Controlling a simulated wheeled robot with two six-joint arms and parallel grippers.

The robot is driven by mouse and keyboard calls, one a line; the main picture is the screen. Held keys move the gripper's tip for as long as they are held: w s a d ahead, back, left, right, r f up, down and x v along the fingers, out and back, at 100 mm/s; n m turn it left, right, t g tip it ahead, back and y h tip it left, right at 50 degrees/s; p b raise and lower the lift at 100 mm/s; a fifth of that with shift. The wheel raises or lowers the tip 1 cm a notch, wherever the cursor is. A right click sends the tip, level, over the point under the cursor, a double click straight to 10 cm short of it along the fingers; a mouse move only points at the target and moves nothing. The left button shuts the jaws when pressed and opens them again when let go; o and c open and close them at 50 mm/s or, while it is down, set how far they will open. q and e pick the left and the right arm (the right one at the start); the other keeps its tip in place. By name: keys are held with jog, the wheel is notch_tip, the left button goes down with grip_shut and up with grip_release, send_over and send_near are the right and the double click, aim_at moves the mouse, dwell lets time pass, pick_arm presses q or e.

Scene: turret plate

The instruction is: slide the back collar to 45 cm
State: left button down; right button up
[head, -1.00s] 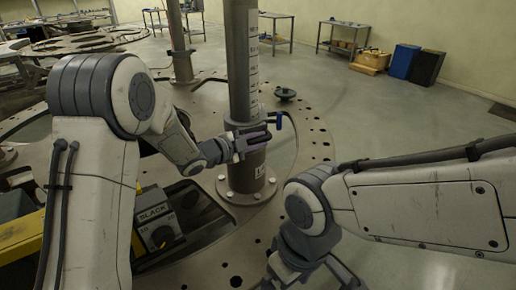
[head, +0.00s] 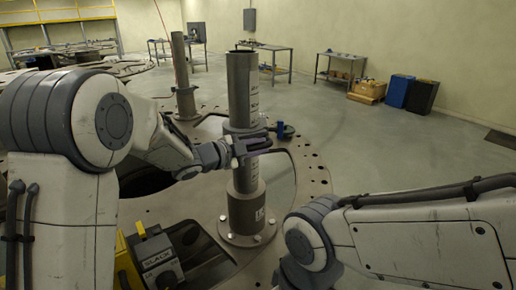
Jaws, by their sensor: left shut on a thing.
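A grey upright post (head: 240,88) with a pale scale strip (head: 254,98) stands on the plate in the head view, its open top showing. A collar (head: 252,141) is around the post, below mid-height, with a small blue part at its right side. My left gripper (head: 245,146) is shut on the collar from the left and partly covers it. Bare post shows between the collar and the thicker base sleeve (head: 244,212), which is bolted down by a flange. The scale figures are too small to read. My right gripper is out of view below the right forearm.
A second, thinner post (head: 182,72) stands farther back left. A black and yellow box (head: 158,258) lettered BLACK or SLACK is at lower left. The round plate (head: 305,178) has holes along its rim. Tables and a blue bin (head: 397,91) stand far off.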

pick_arm(q)
jog(key=shift+r, duration=0.2)
jog(key=c, duration=0.8)
grip_release()
jog(key=shift+d, duration=0.1)
jog(key=shift+o, duration=0.2)
jog(key=shift+f, duration=0.1)
jog(key=shift+s+a, duration=0.2)
jog(key=shift+a, duration=0.15)
jog(key=b+v, duration=0.3)
jog(key=v, duration=0.6)
jog(key=shift+s+a, duration=0.25)
jog(key=shift+s, duration=0.05)
